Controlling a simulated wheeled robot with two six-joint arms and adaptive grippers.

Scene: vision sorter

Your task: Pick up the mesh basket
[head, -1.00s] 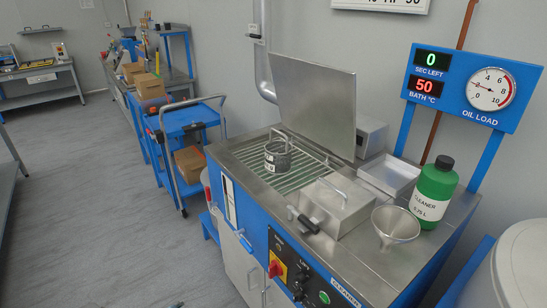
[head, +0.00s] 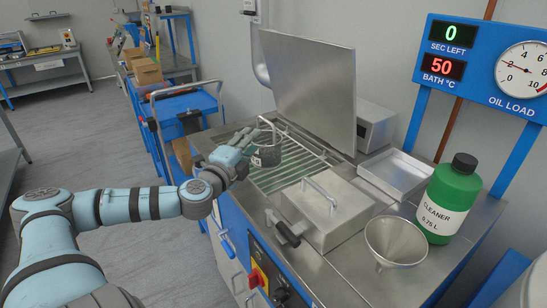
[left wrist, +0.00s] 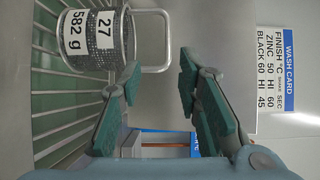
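The mesh basket (head: 267,157) is a small dark round basket with a wire handle, standing on the green slatted rack (head: 292,166) of the washer. In the left wrist view the basket (left wrist: 98,40) carries labels "27" and "582 g", and its bail handle (left wrist: 169,42) reaches in front of my fingers. My left gripper (head: 243,142) is beside the basket's upper left in the head view. In the left wrist view my left gripper (left wrist: 157,72) is open and empty, fingertips close to the handle; I cannot tell whether they touch it. My right gripper is not in view.
A raised metal lid (head: 312,85) stands behind the rack. A lidded metal box (head: 327,215), a funnel (head: 396,242), a shallow tray (head: 396,174) and a green cleaner bottle (head: 449,200) are to the right. A blue cart (head: 188,103) stands at left. A wash card (left wrist: 275,82) hangs nearby.

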